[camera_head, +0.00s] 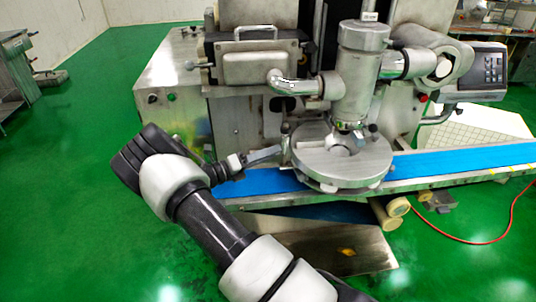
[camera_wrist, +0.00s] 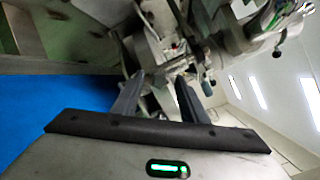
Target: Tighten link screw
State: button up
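My gripper (camera_head: 272,154) reaches in from the left, just left of the round metal disc (camera_head: 326,160) of the encrusting machine (camera_head: 262,62). In the wrist view its two grey fingers (camera_wrist: 160,84) stand apart. Metal machine parts (camera_wrist: 176,66) show beyond and between the fingertips. I see no thing clearly held, and cannot tell whether the fingertips touch the machine. I cannot make out the link screw for certain among the small metal fittings near the fingertips.
A blue conveyor belt (camera_head: 450,161) runs under the disc; it also shows at the left in the wrist view (camera_wrist: 45,105). A control panel (camera_head: 482,70) sticks out at the right. A red cable (camera_head: 514,218) lies on the green floor (camera_head: 75,150). Open floor lies at the left.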

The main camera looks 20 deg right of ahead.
jog(key=shift+c, duration=0.2)
grip_shut()
